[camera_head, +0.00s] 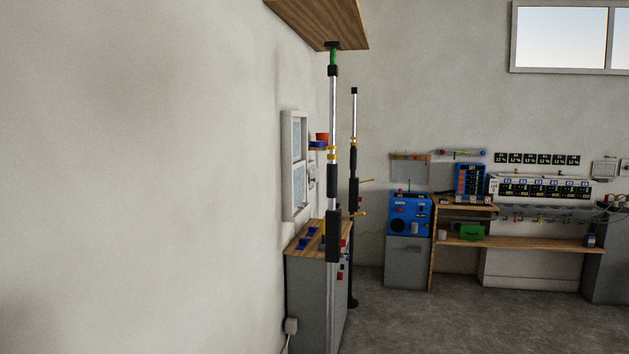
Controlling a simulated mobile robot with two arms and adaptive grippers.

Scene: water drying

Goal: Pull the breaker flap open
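No breaker flap can be made out for certain. A white-framed panel (296,165) with two greyish panes hangs on the left wall above a grey cabinet. A small pale box (313,175) shows just right of it, partly hidden by a support pole; whether either has a flap is too small to tell. Neither of my grippers is in view.
The grey cabinet (310,300) has a wooden top. Two upright poles stand near it; the nearer pole (333,120) meets a wooden board (325,18) overhead. A blue machine (409,218) and workbench (515,243) line the back wall. Grey floor (450,320) is clear.

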